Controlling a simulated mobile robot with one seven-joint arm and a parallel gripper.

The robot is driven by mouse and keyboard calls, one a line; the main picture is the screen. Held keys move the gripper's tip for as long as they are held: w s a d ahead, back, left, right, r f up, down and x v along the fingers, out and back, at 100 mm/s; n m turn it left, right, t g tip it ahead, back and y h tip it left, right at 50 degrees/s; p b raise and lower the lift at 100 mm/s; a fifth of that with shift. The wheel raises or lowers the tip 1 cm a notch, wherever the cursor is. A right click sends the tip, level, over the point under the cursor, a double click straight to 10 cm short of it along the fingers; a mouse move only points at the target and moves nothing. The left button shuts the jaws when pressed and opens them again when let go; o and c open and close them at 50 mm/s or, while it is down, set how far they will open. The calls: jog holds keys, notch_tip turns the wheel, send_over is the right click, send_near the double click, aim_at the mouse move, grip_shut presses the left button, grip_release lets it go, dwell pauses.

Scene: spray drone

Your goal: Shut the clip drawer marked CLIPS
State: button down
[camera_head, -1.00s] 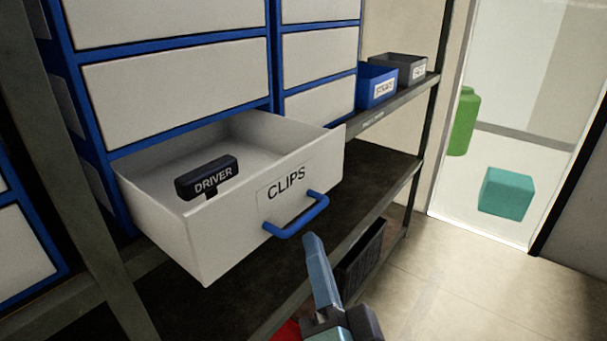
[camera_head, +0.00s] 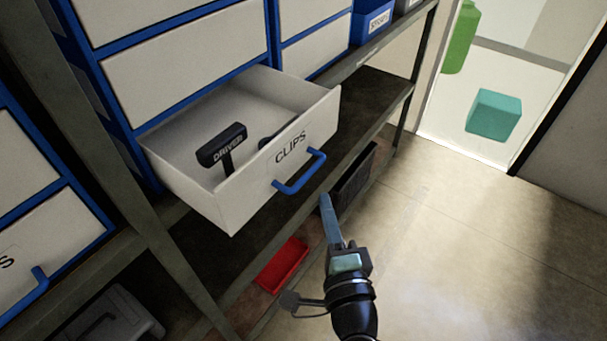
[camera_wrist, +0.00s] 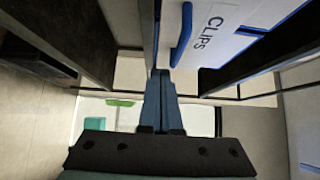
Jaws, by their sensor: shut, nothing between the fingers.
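The CLIPS drawer (camera_head: 250,185) is pulled well out of the blue-framed cabinet (camera_head: 185,65) in the head view. Its white front bears a CLIPS label (camera_head: 291,147) and a blue handle (camera_head: 300,174). A dark tool marked DRIVER (camera_head: 224,146) lies inside, with another dark item partly hidden behind the front. My gripper (camera_head: 325,198) is shut and empty, in front of and a little below the handle, apart from it in the head view. In the wrist view, the gripper (camera_wrist: 160,75) points up the picture, with the blue handle (camera_wrist: 182,38) and CLIPS front (camera_wrist: 215,25) just beyond to the right.
A red tray (camera_head: 282,264) and a dark crate (camera_head: 355,177) sit low under the shelf. A blue bin (camera_head: 372,22) stands on the shelf right of the cabinet. A shelf post (camera_head: 130,190) rises left of the drawer. The floor to the right is clear.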

aim_at(299, 168)
jog(key=shift+w+a+p, duration=0.4)
jog(key=shift+w+a, duration=0.25)
jog(key=shift+w, duration=0.3)
jog(key=shift+w+a+p, duration=0.4)
jog(key=shift+w+a, duration=0.25)
jog(key=shift+w, duration=0.3)
jog(key=shift+w+a+p, duration=0.4)
jog(key=shift+w+a, duration=0.25)
jog(key=shift+w, duration=0.3)
